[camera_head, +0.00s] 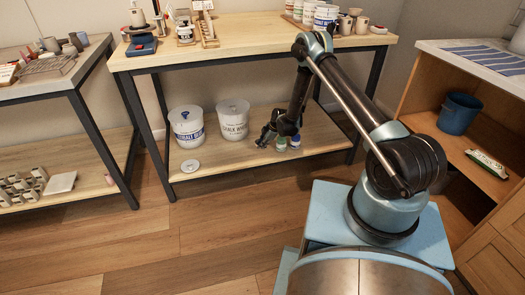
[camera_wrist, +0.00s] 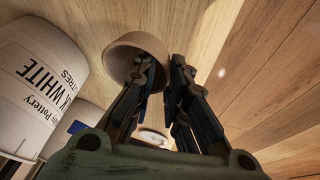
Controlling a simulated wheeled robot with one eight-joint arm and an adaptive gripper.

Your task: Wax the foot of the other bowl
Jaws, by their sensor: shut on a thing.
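In the wrist view, my gripper (camera_wrist: 163,65) is shut on a tan-brown bowl (camera_wrist: 120,52). The bowl's edge lies between the dark fingers, and one finger overlaps the bowl. The bowl's foot cannot be made out. The bowl is not clear in the head view. I cannot tell whether either holds wax.
A cobalt blue bucket (camera_head: 187,127) and a chalk white bucket (camera_head: 233,120) stand left of my gripper; a white bucket (camera_wrist: 38,75) looms close in the wrist view. A pale round disc (camera_head: 190,166) lies near the shelf's front edge. The upper tabletop (camera_head: 250,40) is overhead.

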